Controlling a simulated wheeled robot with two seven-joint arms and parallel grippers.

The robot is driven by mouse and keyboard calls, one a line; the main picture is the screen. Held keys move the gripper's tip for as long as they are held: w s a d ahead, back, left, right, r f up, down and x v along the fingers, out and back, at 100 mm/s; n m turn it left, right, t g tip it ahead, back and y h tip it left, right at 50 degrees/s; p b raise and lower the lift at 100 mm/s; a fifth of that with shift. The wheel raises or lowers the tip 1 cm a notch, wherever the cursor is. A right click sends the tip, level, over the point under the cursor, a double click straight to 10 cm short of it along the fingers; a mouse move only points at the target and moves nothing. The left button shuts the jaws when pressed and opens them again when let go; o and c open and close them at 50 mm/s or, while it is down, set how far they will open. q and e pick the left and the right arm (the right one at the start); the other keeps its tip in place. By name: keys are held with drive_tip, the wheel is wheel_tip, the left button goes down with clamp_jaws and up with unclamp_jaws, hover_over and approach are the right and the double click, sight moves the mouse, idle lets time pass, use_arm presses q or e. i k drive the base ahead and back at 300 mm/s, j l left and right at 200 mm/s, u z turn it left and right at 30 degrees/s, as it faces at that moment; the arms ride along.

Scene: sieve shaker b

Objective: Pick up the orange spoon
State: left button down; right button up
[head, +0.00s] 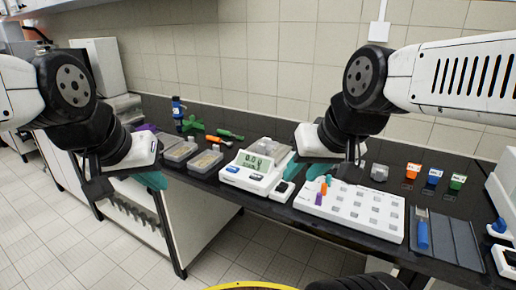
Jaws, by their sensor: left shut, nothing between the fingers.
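An orange-handled tool (217,140), which looks like the orange spoon, lies on the black bench towards the back, left of the scale; its far details are too small to tell. My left gripper (154,181) hangs in front of the bench's left part, near the front edge, shut and empty, with teal fingers. It is to the left of the orange tool and apart from it. My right gripper (305,170) is over the bench between the scale and the white rack. Its teal fingers are partly hidden by its own hand, so its opening is unclear.
A digital scale (252,171) stands mid-bench, with clear containers (206,162) to its left. A white rack (352,209) holds coloured pegs. Green tools (229,134) and a blue bottle (178,108) are at the back. Orange, blue and green small containers (433,178) stand at right.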

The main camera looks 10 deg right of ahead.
sight(209, 138)
drive_tip(key=z, duration=0.35)
drive_tip(key=i+j+z, duration=0.15)
drive_tip(key=j+z, duration=0.15)
drive_tip(key=z, duration=0.15)
drive_tip(key=i+j+z, duration=0.1)
drive_tip(key=j+z, duration=0.2)
drive_tip(key=z, duration=0.15)
drive_tip(key=j+z, duration=0.55)
drive_tip(key=j, duration=0.7)
drive_tip(key=k+j+z, duration=0.15)
drive_tip(key=j, duration=0.6)
drive_tip(key=j+z, duration=0.1)
drive_tip(key=j, duration=0.7)
